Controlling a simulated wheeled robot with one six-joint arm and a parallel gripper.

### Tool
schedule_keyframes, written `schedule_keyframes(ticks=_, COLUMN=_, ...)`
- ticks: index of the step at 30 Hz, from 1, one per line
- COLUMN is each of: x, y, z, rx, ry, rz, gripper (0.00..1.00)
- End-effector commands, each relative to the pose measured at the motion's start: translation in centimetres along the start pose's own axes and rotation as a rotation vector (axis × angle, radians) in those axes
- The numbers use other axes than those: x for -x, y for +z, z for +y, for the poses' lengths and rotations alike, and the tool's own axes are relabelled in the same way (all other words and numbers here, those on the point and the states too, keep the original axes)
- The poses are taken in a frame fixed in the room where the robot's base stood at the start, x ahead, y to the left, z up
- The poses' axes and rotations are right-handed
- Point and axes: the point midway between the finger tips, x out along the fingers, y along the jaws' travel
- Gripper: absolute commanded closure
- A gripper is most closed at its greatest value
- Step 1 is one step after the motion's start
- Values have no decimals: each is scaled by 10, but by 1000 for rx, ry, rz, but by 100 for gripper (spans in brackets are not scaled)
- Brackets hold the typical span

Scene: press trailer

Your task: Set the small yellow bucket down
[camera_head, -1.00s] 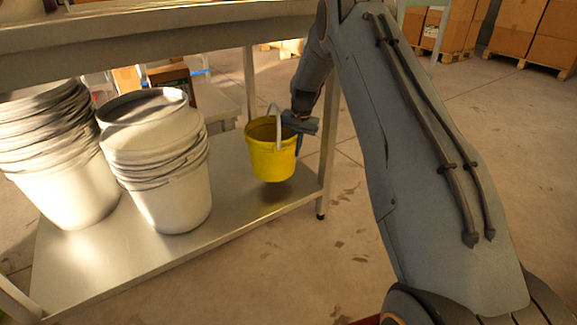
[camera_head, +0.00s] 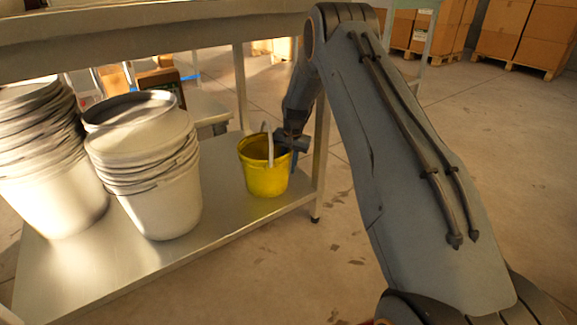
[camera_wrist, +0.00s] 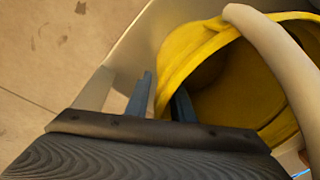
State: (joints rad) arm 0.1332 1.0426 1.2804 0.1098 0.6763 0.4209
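The small yellow bucket (camera_head: 264,180) stands upright on the metal lower shelf (camera_head: 190,228), near its right end, with its base appearing to rest on the shelf. Its pale handle (camera_head: 269,146) sticks up. My gripper (camera_head: 291,143) is at the bucket's right rim. In the wrist view, my gripper (camera_wrist: 162,97) has one finger outside the yellow bucket (camera_wrist: 205,75) and one inside, with the wall between them. A gap shows between the outer finger and the wall, so it looks open. The handle (camera_wrist: 265,40) crosses over the bucket's opening.
Stacked white buckets (camera_head: 158,195) stand left on the shelf, with a second stack (camera_head: 45,190) further left. The tabletop (camera_head: 150,22) is overhead and a table leg (camera_head: 320,150) stands right of the bucket. Cardboard boxes (camera_head: 510,40) are at the back right.

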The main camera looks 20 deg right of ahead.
Motion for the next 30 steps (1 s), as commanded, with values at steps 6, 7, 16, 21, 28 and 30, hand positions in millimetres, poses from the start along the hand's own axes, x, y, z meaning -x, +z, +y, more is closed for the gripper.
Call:
schedule_keyframes(ticks=6, x=0, y=0, z=0, rx=0, ry=0, rz=0, gripper=78)
schedule_keyframes(ticks=7, x=0, y=0, z=0, rx=0, ry=0, rz=0, gripper=78)
schedule_keyframes(ticks=16, x=34, y=-1, z=-1, rx=0, ry=-1, rz=3, gripper=78)
schedule_keyframes(ticks=21, x=70, y=-1, z=-1, rx=0, ry=-1, rz=2, gripper=78)
schedule_keyframes(ticks=28, x=108, y=0, z=0, rx=0, ry=0, rz=1, gripper=78)
schedule_keyframes(ticks=30, x=115, y=0, z=0, rx=0, ry=0, rz=1, gripper=78)
